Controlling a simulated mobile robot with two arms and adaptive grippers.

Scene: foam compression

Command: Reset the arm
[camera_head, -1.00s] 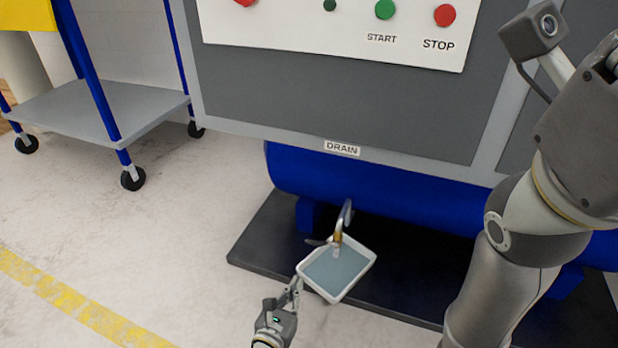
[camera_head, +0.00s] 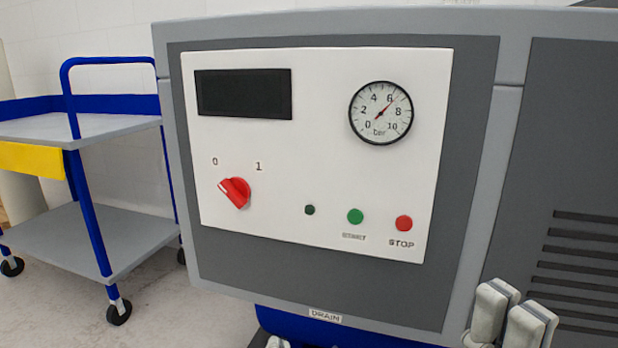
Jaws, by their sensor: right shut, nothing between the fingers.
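My right gripper (camera_head: 509,318) shows at the bottom right edge, in front of the machine's lower right side. Its two pale grey fingers point up, and it is shut and empty. The rest of the right arm is out of view. A small pale grey piece (camera_head: 277,342) shows at the bottom edge, left of the DRAIN label. It may be the tip of my left gripper, but too little shows to tell its state.
The machine's white panel (camera_head: 280,140) carries a dark display, a red knob (camera_head: 235,192), a gauge (camera_head: 381,112) with its needle between 6 and 8, a green button (camera_head: 355,216) and a red STOP button (camera_head: 404,223). A blue trolley (camera_head: 85,190) stands at the left.

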